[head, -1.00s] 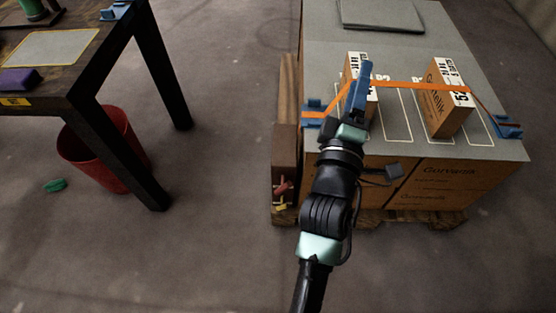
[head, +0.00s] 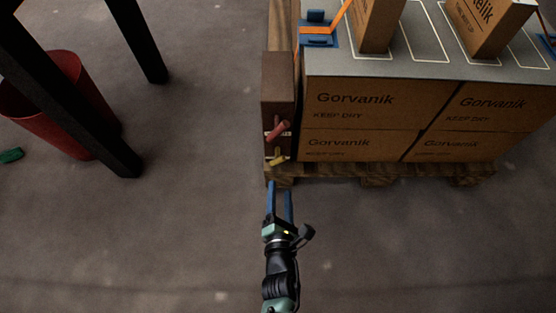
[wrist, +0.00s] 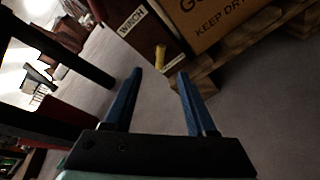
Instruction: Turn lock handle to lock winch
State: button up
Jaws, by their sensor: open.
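The winch box (head: 278,80) is a narrow brown upright case at the left end of the pallet load. On its front are a red handle (head: 278,130) and, below it, a small yellow handle (head: 277,160). In the wrist view, the box (wrist: 134,30) carries a white label reading WINCH, and the yellow handle (wrist: 160,56) sticks out near a second, unreadable label. My gripper (head: 280,188) has two blue fingers, open and empty, just in front of and below the yellow handle, apart from it. In the wrist view the open fingers (wrist: 158,76) point towards the box.
Stacked Gorvanik cartons (head: 350,110) stand on a wooden pallet (head: 390,175) to the right of the winch box. A blue bracket (head: 318,30) with an orange strap sits on top. A red bin (head: 60,100) and black table legs (head: 140,40) stand left. Floor between is clear.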

aim_at(280, 161)
jog(key=b+x, duration=0.6)
jog(key=x, duration=0.5)
jog(key=shift+f, duration=0.1)
jog(key=shift+w+b, duration=0.4)
jog(key=shift+w, duration=0.25)
grip_shut()
